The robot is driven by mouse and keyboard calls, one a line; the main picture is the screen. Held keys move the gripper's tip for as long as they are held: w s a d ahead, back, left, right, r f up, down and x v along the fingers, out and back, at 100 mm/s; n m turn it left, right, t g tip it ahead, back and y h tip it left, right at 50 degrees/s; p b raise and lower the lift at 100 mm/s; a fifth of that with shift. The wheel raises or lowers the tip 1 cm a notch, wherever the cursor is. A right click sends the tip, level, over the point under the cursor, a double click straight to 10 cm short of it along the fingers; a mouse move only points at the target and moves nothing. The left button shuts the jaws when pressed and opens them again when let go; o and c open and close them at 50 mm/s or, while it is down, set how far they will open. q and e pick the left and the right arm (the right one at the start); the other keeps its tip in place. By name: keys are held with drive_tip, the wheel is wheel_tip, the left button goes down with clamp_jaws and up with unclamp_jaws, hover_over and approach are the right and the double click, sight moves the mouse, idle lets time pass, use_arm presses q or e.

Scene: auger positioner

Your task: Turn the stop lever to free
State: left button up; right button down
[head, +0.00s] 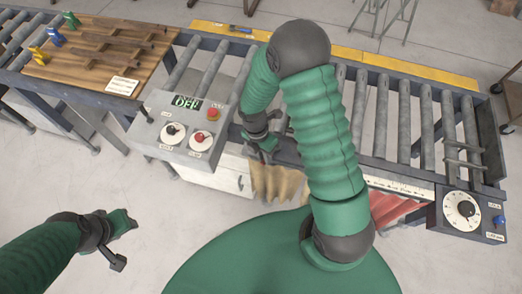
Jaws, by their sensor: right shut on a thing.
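A blue lever (498,220) sits on the dark box at the right end of the conveyor, beside a white dial (464,210). The small labels by it are too small to read surely. My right gripper (264,146) is at the conveyor's near edge, just right of the grey control box and far left of the blue lever. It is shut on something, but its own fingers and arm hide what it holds. My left gripper (122,224) is low at the left over the bare floor, apart from everything; its jaw opening is unclear.
The grey control box (165,112) has a display, a red button (213,114) and two knobs. The roller conveyor (405,120) runs behind my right arm. A wooden board (75,75) with dark bars and coloured clamps lies at upper left. Floor at lower left is clear.

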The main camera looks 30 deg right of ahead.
drive_tip(key=shift+s+d+r+n+h+p, duration=0.1)
drive_tip(key=shift+s+d+n+h+p, duration=0.15)
drive_tip(key=shift+n, duration=0.5)
drive_tip(key=shift+s+d+n+h+p, duration=0.1)
drive_tip(key=shift+s+d+n+p, duration=0.1)
drive_tip(key=shift+s+n, duration=0.35)
drive_tip(key=shift+s+d+r+n+h+p, duration=0.15)
drive_tip(key=shift+n+p, duration=0.1)
drive_tip(key=shift+n, duration=0.65)
drive_tip(key=shift+f, duration=0.15)
drive_tip(key=c, duration=1.4)
unclamp_jaws()
drive_tip(key=shift+o, duration=0.2)
drive_tip(key=shift+d+f, duration=0.1)
drive_tip(key=shift+d, duration=0.05)
drive_tip(key=shift+s, duration=0.1)
drive_tip(key=v, duration=1.6)
drive_tip(key=shift+r+b, duration=0.3)
drive_tip(key=shift+r, duration=0.15)
